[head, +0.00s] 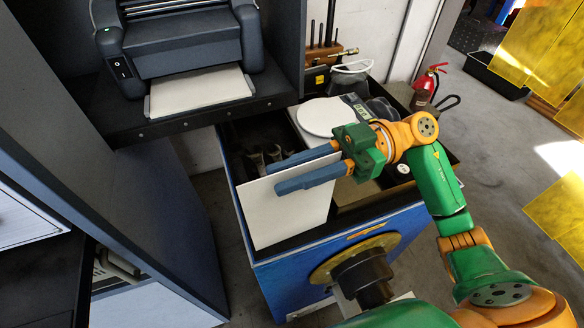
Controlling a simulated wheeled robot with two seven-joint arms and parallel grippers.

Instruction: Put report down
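The report, a plain white sheet (285,220), hangs upright over the front left part of the blue cart's dark tray (226,168). My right gripper (272,180) has its blue fingers along the top edge of the sheet. One finger is in front of the sheet and the other is at or behind its top edge. The gripper appears shut on the report, though some white shows between the fingers. The sheet's lower edge is close to the tray's front rim; I cannot tell whether it touches. My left gripper is not in view.
A dark printer (180,40) with a white sheet (198,92) at its outlet stands on a shelf at upper left. The tray holds a white disc (320,116) and tools. A red extinguisher (427,82) stands behind. Yellow panels (540,50) are at right.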

